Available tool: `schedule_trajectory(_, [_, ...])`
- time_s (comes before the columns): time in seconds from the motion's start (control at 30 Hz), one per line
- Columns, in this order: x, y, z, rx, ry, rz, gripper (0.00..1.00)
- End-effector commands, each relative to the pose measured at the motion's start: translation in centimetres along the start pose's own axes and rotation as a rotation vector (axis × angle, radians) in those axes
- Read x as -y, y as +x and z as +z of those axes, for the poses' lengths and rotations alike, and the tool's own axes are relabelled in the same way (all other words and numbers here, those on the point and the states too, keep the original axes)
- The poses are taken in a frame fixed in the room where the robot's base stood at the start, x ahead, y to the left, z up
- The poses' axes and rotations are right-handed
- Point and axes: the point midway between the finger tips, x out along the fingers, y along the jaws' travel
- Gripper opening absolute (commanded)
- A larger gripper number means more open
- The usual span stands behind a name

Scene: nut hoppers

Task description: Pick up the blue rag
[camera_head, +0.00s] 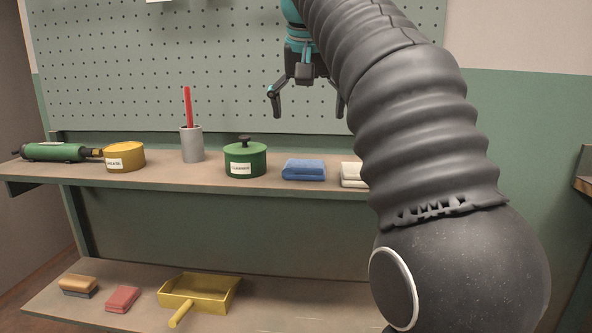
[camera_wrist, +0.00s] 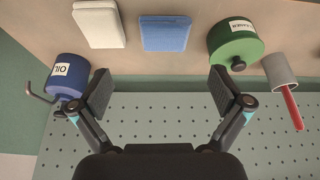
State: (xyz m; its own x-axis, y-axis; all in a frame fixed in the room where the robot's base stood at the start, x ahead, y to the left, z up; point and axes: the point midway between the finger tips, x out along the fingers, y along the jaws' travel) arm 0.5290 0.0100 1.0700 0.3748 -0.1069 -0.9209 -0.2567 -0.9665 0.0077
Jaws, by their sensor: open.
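The blue rag (camera_head: 304,170) lies folded on the upper shelf, between a green tin and a white folded cloth. It also shows in the wrist view (camera_wrist: 165,33), near the top middle. My gripper (camera_head: 306,104) is open and empty, raised above the shelf in front of the pegboard. In the wrist view my gripper (camera_wrist: 161,92) has its two fingers spread wide, with the rag beyond the gap between them. Nothing covers the rag in either view.
The green tin (camera_head: 245,159) and the white cloth (camera_head: 353,174) flank the rag; my arm partly hides the cloth. A grey cup (camera_head: 192,145) with a red stick and a yellow tin (camera_head: 125,157) stand farther left. A blue oil can (camera_wrist: 68,76) shows in the wrist view.

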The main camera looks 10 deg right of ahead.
Motion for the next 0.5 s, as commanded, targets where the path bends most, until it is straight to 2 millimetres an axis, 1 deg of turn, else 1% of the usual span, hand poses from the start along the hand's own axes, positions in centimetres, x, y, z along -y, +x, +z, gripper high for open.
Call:
schedule_trajectory(0.03, [0.3,-0.2,-0.7,0.001,0.011,0.003,1.00])
schedule_trajectory(0.1, [0.5,-0.5,-1.3,0.004,0.025,0.008,1.00])
schedule_trajectory(0.27, [0.8,-0.8,-1.9,0.008,0.046,0.012,1.00])
schedule_trajectory(0.37, [0.8,-0.7,-1.9,0.010,0.051,0.014,1.00])
schedule_trajectory(0.5, [0.8,0.2,-1.9,0.010,0.051,0.015,1.00])
